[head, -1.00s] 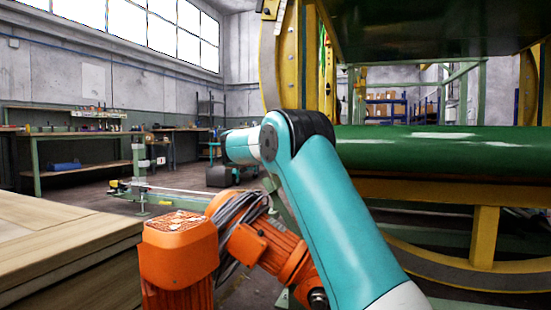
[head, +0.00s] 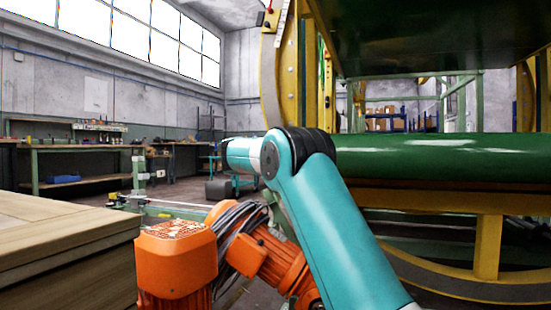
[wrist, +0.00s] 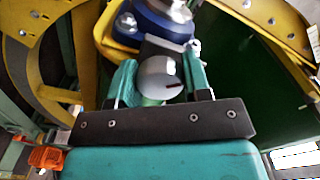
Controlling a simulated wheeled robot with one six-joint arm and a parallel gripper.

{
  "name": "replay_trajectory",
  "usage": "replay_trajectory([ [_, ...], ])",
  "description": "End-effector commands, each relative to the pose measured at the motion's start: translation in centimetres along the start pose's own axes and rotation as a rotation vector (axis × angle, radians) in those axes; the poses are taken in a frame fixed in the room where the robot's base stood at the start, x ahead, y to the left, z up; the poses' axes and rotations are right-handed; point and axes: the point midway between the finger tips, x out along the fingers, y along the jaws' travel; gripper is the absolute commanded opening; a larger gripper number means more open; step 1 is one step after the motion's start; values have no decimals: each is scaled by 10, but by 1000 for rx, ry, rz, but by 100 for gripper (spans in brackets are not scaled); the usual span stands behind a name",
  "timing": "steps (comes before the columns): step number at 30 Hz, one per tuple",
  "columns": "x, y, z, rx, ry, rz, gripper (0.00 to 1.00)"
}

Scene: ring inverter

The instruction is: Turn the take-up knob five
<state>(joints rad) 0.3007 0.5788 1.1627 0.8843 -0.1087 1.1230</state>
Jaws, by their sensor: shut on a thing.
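The take-up knob looks like a round grey piece (wrist: 160,78) with a dark mark on its face. It shows in the wrist view, between the two teal fingers of my gripper (wrist: 160,84). My gripper is shut on it, one finger on each side. Behind the knob are a dark block, a blue round part (wrist: 158,22) and a yellow bracket (wrist: 108,38). I cannot read a number on the knob. In the head view my teal arm reaches away, and neither my gripper nor the knob can be made out.
An orange motor (head: 176,250) with grey cables stands close to my arm. A green roller (head: 440,157) and the yellow ring frame (head: 487,247) fill the right. Stacked wooden boards (head: 60,235) lie at the left. Open floor shows behind, near the workbench (head: 80,148).

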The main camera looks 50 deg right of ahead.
Motion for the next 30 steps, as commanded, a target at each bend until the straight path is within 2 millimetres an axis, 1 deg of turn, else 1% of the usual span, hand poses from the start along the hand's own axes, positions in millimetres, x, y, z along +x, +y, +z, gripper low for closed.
replay_trajectory([
  [1, 0, 3, 1, -5, 0, 8, 21],
  [2, 0, 3, 1, -5, 0, 8, 51],
  [3, 0, 3, 1, -5, 0, 7, 60],
  [4, 0, 3, 1, -4, 0, 7, 67],
  [5, 0, 3, 1, -4, 0, 6, 70],
  [13, -1, 0, 0, -2, 0, 2, 70],
  [17, -10, -1, 0, -2, -2, 2, 70],
  [20, -27, -2, 0, -3, -3, 0, 70],
  [30, -114, -3, 0, -6, -5, 1, 70],
])
